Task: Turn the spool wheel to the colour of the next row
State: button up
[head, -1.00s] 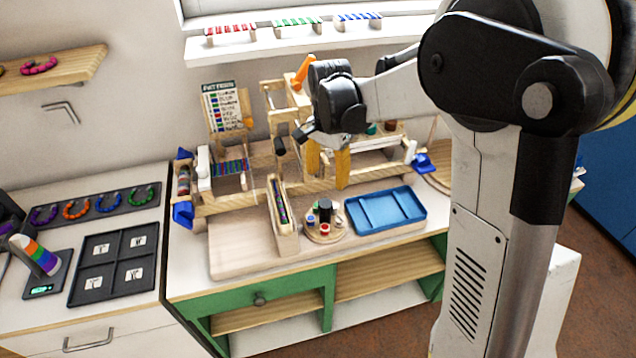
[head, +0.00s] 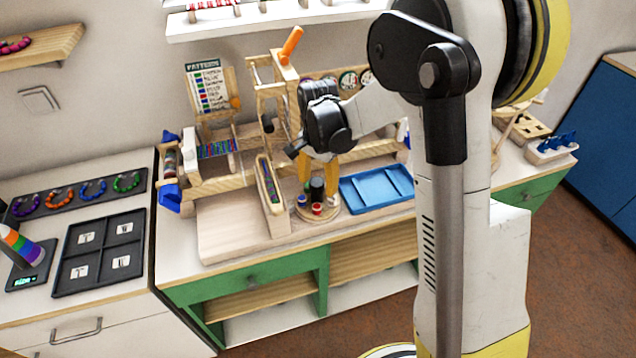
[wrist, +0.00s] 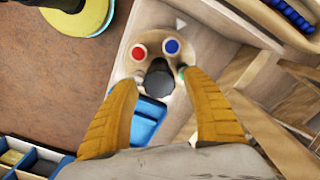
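The spool wheel (head: 331,213) is a small round wooden disc on the loom table, left of the blue tray. In the wrist view the wheel (wrist: 152,38) carries a red spool (wrist: 139,52) and a blue spool (wrist: 171,46), with a dark central knob (wrist: 158,80). A bit of green shows by the right fingertip. My gripper (wrist: 157,78) is open, its orange fingers on either side of the knob; contact cannot be told. In the head view my gripper (head: 319,184) is over the wheel. The pattern card (head: 208,88) stands behind the loom, its rows too small to read.
The wooden loom frame (head: 264,98) with an orange-handled lever (head: 291,45) stands behind the wheel. A slanted wooden holder with beads (head: 270,190) is close on the wheel's left. The blue tray (head: 378,190) is close on its right. Bare board (head: 228,228) lies front left.

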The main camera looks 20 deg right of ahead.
jog(key=c, duration=1.2)
jog(key=shift+o, duration=0.2)
jog(key=shift+n, duration=0.3)
jog(key=n, duration=0.6)
jog(key=shift+a, duration=0.15)
jog(key=n, duration=0.3)
jog(key=shift+w+n, duration=0.1)
jog(key=shift+n, duration=0.3)
jog(key=shift+a+n, duration=0.15)
jog(key=shift+n, duration=1.75)
jog(key=o, duration=1.2)
